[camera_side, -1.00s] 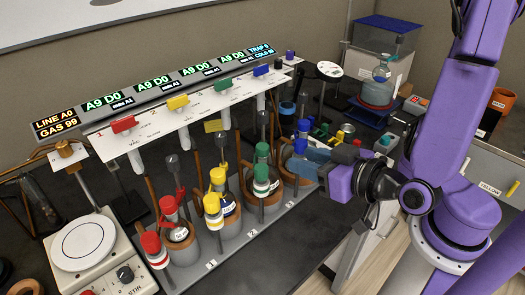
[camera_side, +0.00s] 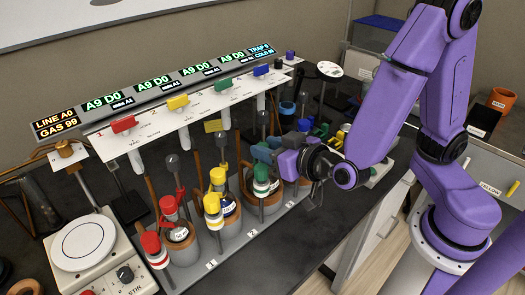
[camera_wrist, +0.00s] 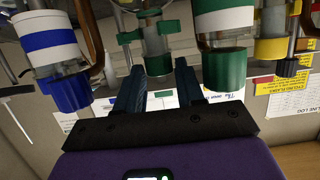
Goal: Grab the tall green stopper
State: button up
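A green stopper with a white band (camera_side: 261,172) stands in the third station of the rack in the side view. In the wrist view, a large green-and-white banded piece (camera_wrist: 224,68) is right of my fingers. A slimmer glass piece with green fittings (camera_wrist: 154,42) lies ahead of the gap between them. Which of these is the tall green stopper I cannot tell for sure. My gripper (camera_side: 266,150) is just above and behind the banded stopper and covers the other green top there.
Yellow stoppers (camera_side: 213,203) and red stoppers (camera_side: 151,242) stand left of the green ones. A blue-and-white piece (camera_wrist: 62,75) is left of my fingers in the wrist view. A valve panel (camera_side: 170,105) runs behind. The black bench front (camera_side: 300,235) is clear.

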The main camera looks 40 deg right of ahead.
jog(key=shift+w+f, duration=0.1)
jog(key=shift+w, duration=0.2)
jog(key=c, duration=0.7)
